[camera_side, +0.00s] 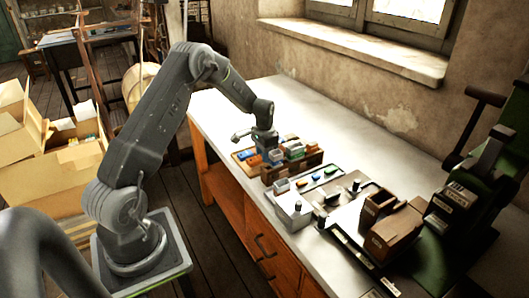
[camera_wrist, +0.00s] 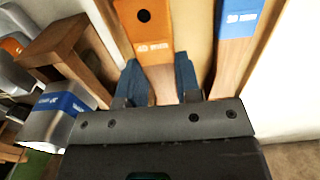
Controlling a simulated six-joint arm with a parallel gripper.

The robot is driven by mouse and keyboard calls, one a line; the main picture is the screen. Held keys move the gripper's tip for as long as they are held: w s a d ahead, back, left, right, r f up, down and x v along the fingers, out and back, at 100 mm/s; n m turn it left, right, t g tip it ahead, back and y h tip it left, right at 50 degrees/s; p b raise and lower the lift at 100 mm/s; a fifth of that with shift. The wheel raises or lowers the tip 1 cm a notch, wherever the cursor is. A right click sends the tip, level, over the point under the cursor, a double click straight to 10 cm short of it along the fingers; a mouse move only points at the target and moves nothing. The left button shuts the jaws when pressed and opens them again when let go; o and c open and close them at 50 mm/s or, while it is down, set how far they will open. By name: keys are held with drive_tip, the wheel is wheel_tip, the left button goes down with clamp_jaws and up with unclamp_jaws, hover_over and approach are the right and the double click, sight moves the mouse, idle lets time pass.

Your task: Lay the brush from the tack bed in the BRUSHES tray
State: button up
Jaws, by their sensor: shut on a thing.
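My gripper (camera_wrist: 157,62) has its two blue fingers on either side of the wooden part of an orange-ended piece (camera_wrist: 150,28), which looks like the brush. Its orange end has a dark hole and a white "40" mark. It lies over a pale wooden tray surface (camera_wrist: 198,30), seemingly the BRUSHES tray; whether it touches the bottom I cannot tell. A similar blue-ended piece (camera_wrist: 240,20) lies just to its right. In the side view my gripper (camera_side: 265,148) is low at the shallow tray (camera_side: 240,163); the held piece is mostly hidden there.
A brown wooden rack (camera_side: 291,172) with several coloured blocks stands close beside the gripper. A grey bed (camera_side: 335,173) with small parts lies nearer the camera, and a dark green press (camera_side: 480,215) stands at right. The bench behind (camera_side: 310,120) is clear.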

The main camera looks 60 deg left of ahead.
drive_tip(key=shift+f, duration=0.6)
drive_tip(key=o, duration=1.1)
wheel_tip(320, 180, up, 14)
drive_tip(key=shift+f, duration=0.1)
